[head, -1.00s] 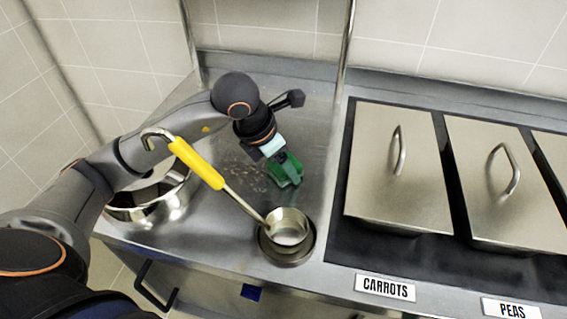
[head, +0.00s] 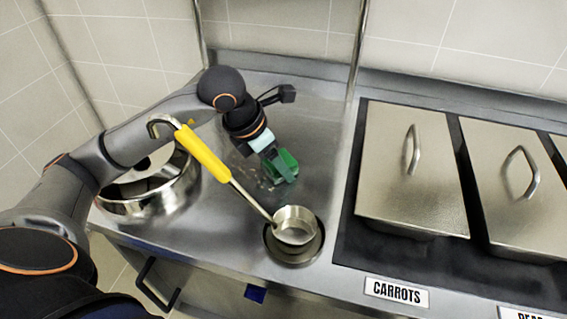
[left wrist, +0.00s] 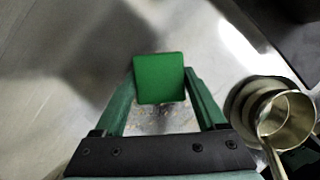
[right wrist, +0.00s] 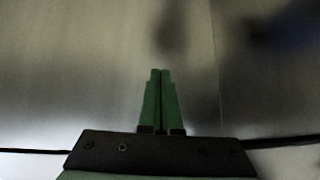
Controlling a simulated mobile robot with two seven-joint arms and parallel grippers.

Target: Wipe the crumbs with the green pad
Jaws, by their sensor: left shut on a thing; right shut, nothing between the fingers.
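The green pad (left wrist: 160,78) is a small square block held between the fingertips of my left gripper (left wrist: 158,90). In the head view the green pad (head: 285,166) is low at the steel counter, behind the ladle; I cannot tell whether it touches. Light brown crumbs (head: 266,182) lie on the counter beside and in front of the pad. A few crumbs (left wrist: 150,122) show between the fingers in the left wrist view. My right gripper (right wrist: 160,75) is shut and empty in front of a blurred steel surface; it is out of the head view.
A ladle with a yellow handle (head: 202,153) stands in a round holder (head: 294,252) near the counter's front edge, leaning left over the counter. A steel pot (head: 150,190) stands at the left. Lidded pans (head: 412,170) fill the right, with a CARROTS label (head: 397,292).

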